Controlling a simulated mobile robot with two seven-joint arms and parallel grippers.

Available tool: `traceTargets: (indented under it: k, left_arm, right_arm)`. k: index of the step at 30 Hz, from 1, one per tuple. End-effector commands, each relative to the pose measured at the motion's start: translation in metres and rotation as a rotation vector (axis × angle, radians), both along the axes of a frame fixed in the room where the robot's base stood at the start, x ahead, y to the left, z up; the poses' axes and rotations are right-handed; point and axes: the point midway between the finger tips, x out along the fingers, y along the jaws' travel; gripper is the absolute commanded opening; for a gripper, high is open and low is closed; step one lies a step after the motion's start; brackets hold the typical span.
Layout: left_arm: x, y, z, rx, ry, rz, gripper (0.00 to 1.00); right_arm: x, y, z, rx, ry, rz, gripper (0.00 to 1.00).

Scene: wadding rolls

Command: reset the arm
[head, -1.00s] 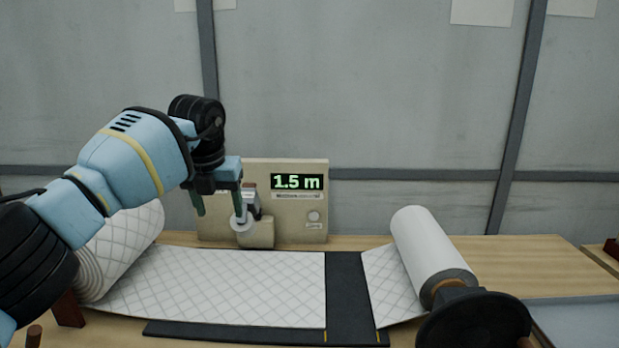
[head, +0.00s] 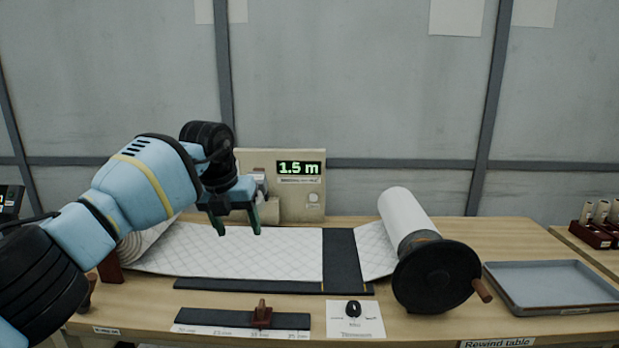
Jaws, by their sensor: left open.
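My left gripper (head: 238,222) is open and empty, its two green fingers pointing down. It appears in front of the beige meter box (head: 306,201), whose display reads 1.5 m, and over the far left part of the quilted wadding strip (head: 260,251). The strip runs from a roll (head: 145,240) at the left, partly hidden by my arm, across a dark band (head: 341,262) to a white roll (head: 405,213) at the right. The right roll has a black crank wheel (head: 436,277). My right gripper is not in view.
In front lie a scale strip with a brown slider (head: 262,314) and a labelled card (head: 355,320) with a black knob. A grey tray (head: 550,287) sits at the right, empty. Brown holders (head: 598,226) stand on a side table at far right. The table's front edge shows.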

Motion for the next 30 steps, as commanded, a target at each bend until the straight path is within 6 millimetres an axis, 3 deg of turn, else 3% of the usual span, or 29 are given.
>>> traceTargets:
  k: [1,8,12,18,24,30]
  left_arm:
    - [-0.003,-0.013,-0.018,-0.043,0.017,-0.028,0.62]
    - [-0.029,-0.083,-0.087,-0.306,0.086,-0.147,0.62]
    - [-0.060,-0.135,-0.129,-0.548,0.144,-0.195,0.62]
    - [-0.109,-0.193,-0.163,-0.931,0.222,-0.167,0.62]
    - [-0.148,-0.220,-0.178,-1.292,0.288,-0.016,0.62]
    - [-0.172,-0.215,-0.191,-1.601,0.335,0.248,0.62]
  right_arm:
    - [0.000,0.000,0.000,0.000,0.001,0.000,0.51]
    - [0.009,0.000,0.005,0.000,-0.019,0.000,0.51]
    - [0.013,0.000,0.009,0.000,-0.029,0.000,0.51]
    - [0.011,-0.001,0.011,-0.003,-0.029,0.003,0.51]
    - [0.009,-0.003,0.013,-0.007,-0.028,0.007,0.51]
    - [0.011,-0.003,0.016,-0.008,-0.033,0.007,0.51]
